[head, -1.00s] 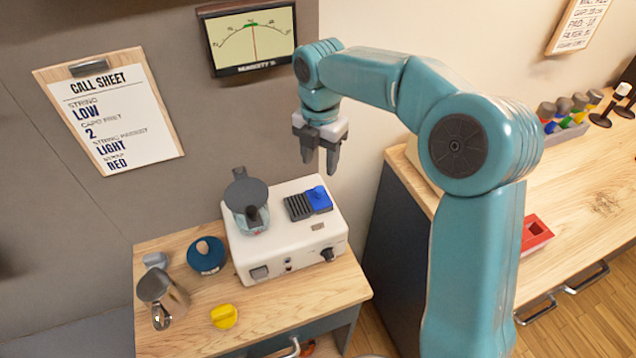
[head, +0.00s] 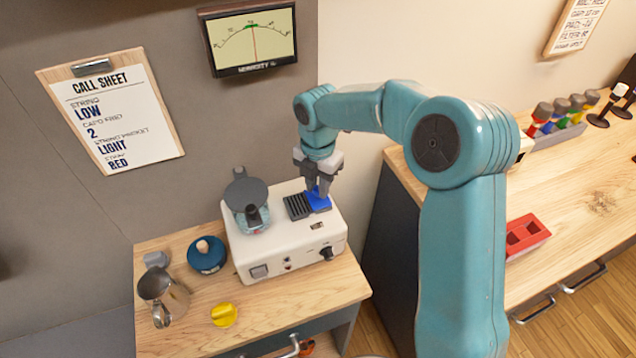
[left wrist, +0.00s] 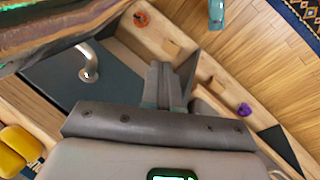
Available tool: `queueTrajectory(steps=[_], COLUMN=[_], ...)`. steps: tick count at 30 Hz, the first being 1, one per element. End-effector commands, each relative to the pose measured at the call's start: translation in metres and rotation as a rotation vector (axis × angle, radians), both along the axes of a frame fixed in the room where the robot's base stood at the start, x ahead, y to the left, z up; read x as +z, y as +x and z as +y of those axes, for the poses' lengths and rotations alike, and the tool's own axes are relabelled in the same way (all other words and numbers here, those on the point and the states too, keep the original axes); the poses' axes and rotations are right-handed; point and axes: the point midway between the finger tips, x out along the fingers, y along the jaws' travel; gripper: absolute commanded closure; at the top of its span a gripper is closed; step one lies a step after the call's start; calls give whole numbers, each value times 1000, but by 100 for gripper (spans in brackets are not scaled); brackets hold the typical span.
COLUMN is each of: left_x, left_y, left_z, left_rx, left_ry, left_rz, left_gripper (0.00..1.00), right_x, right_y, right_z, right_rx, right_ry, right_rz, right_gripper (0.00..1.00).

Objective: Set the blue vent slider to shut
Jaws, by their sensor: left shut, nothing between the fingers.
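The blue vent slider (head: 317,204) sits on top of a white appliance (head: 287,260), at the right end of a dark ribbed vent grille (head: 297,206). My right gripper (head: 316,188) points down right over the slider, its fingertips at the slider's raised part. The fingers hide that part, and I cannot tell whether they grip it or only stand around it. My left gripper (left wrist: 170,68) shows in the left wrist view, shut and empty, away from the slider. It is not in the head view.
A dark-lidded jug (head: 246,200) stands on the appliance, left of the grille. A blue round pot (head: 206,255), a metal pitcher (head: 163,297) and a yellow object (head: 224,315) are on the wooden top (head: 270,320). A higher wooden counter (head: 580,200) stands right.

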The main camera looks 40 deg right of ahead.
Motion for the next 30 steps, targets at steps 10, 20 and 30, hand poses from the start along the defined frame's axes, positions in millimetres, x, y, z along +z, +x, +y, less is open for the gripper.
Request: queueTrajectory(steps=[10,20,30], left_x=[5,6,6], left_y=[0,0,0], left_z=[0,0,0], left_rx=[0,0,0], left_ry=[0,0,0], left_rz=[0,0,0], left_gripper=[100,100,100], right_x=[1,0,0], right_y=[10,13,13], right_z=[39,54,54], right_rx=[6,0,1], right_ry=[0,2,1], right_rz=[1,0,-1], right_gripper=[100,100,50])
